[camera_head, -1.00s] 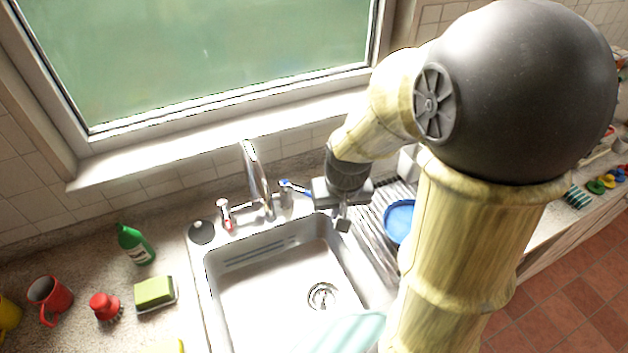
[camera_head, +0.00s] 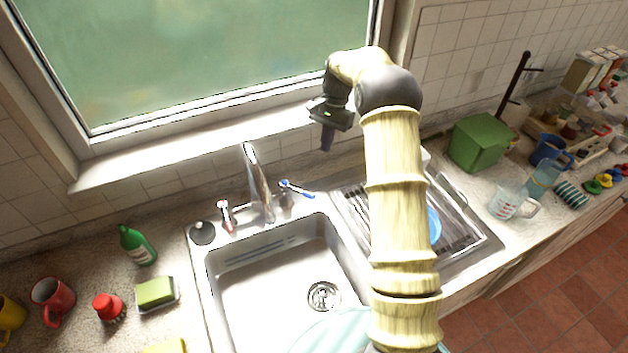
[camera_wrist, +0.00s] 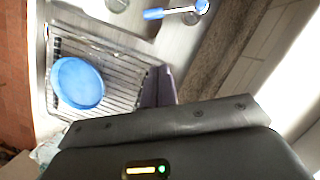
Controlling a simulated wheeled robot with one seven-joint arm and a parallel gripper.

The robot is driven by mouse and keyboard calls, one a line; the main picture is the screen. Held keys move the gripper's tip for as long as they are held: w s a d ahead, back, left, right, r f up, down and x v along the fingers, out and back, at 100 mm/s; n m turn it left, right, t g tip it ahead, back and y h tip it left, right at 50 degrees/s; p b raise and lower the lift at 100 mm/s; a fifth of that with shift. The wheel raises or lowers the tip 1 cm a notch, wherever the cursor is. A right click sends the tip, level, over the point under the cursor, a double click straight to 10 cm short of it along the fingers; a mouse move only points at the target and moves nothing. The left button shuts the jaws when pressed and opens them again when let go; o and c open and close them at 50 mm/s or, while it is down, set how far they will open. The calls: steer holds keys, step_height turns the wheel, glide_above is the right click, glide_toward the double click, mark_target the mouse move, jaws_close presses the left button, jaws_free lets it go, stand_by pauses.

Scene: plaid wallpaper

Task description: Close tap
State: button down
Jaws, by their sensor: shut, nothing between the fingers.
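The tap has a tall metal spout (camera_head: 257,178) behind the sink (camera_head: 225,290). A red-marked handle (camera_head: 226,215) stands to the left of the spout, and a blue-marked handle (camera_head: 297,189) to the right points off to the right. The blue handle also shows at the top of the wrist view (camera_wrist: 178,13). I cannot tell whether water runs. My gripper (camera_head: 327,140) is shut and empty, in the air in front of the windowsill, up and right of the blue handle and apart from it. Its fingers (camera_wrist: 158,88) show in the wrist view.
A drying rack (camera_head: 462,240) with a blue dish (camera_head: 434,226) lies right of the sink. A green bin (camera_head: 480,143) and a measuring jug (camera_head: 508,200) stand further right. A green bottle (camera_head: 137,245) and a sponge (camera_head: 155,292) are left. The window (camera_head: 200,50) is behind.

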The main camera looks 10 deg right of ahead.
mark_target(297, 191)
steer(key=shift+w+d, duration=0.1)
steer(key=shift+d, duration=0.05)
steer(key=shift+f, duration=0.1)
steer(key=s+a+f+p, duration=0.2)
steer(key=f+p, duration=0.1)
steer(key=f, duration=0.2)
steer(key=s+a+f+p, duration=0.2)
steer(key=a+f+p, duration=0.1)
steer(key=f, duration=0.2)
steer(key=shift+s+f, duration=0.15)
steer(key=shift+s, duration=0.25)
steer(key=shift+a, duration=0.1)
